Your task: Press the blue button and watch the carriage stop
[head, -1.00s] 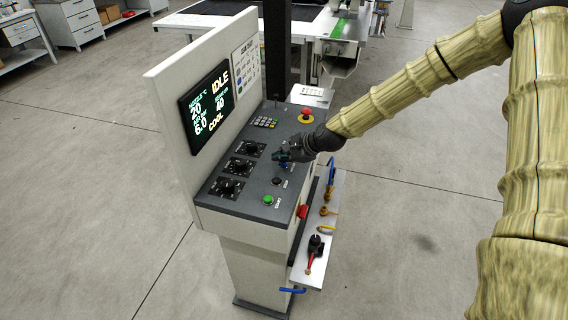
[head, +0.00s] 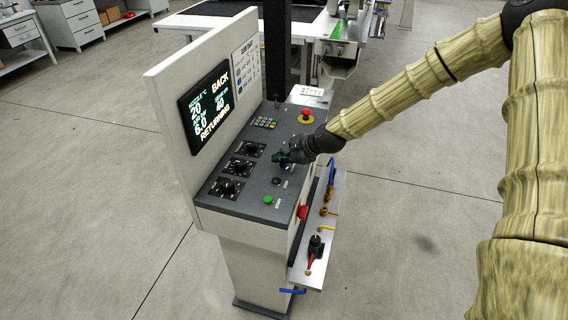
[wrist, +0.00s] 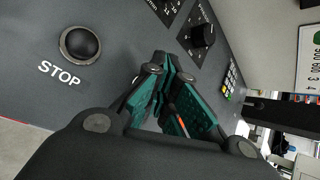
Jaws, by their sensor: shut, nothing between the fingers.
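My gripper (head: 284,157) is shut and empty, its fingertips down at the sloped dark control panel (head: 228,203). A sliver of the blue button (head: 287,165) shows just under the fingertips in the head view; the fingers hide the rest, and I cannot tell how far it is pressed. In the wrist view the gripper (wrist: 170,75) covers the blue button. The display (head: 209,107) reads BACK and RETURNING. The gantry machine (head: 341,50) stands behind the console; I cannot clearly make out its carriage.
A black button (wrist: 80,44) labelled STOP sits beside my fingers. A green button (head: 268,199), black knobs (head: 228,187), a keypad (head: 264,123) and a red emergency knob (head: 306,115) share the panel. A side shelf (head: 313,262) carries valves. Open floor lies right.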

